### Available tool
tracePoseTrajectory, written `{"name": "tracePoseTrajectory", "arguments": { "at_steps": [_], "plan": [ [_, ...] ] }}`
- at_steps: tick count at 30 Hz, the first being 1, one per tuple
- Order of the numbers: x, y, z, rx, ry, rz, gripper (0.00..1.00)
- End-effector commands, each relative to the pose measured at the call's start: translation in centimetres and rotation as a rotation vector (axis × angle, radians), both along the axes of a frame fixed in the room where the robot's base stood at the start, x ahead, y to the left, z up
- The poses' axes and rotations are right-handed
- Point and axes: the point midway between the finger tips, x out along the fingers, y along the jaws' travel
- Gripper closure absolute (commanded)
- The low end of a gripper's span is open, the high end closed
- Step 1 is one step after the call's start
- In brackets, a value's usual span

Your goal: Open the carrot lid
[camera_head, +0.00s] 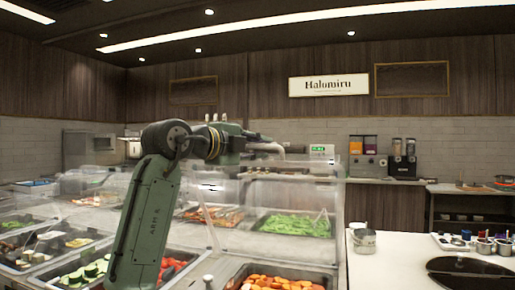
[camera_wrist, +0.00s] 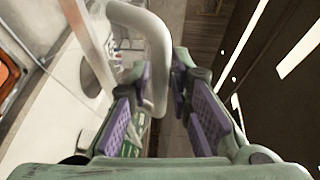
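Sliced carrots (camera_head: 275,282) fill a metal pan at the bottom of the head view. A clear lid (camera_head: 338,225) stands tilted up behind that pan; I cannot tell for sure that it is the carrot lid. My gripper (camera_head: 275,148) is high above the counter, near the clear lids' upper edges. In the wrist view a pale curved handle (camera_wrist: 157,50) reaches between the purple pads of my gripper (camera_wrist: 165,105). The fingers stand apart, with a gap beside the handle. The handle's firm contact with either pad does not show.
Green vegetables (camera_head: 295,225) lie in a pan behind the carrots, seen through clear plastic. More food pans (camera_head: 50,245) line the left.

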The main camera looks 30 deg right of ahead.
Motion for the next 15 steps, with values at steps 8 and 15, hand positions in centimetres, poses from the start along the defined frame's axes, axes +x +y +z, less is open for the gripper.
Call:
{"name": "tracePoseTrajectory", "arguments": {
  "at_steps": [8,15],
  "plan": [
    [-0.9,3.2,0.3,-0.001,-0.002,0.002,0.81],
    [-2.5,8.1,0.6,-0.001,-0.002,0.003,0.81]
  ]
}}
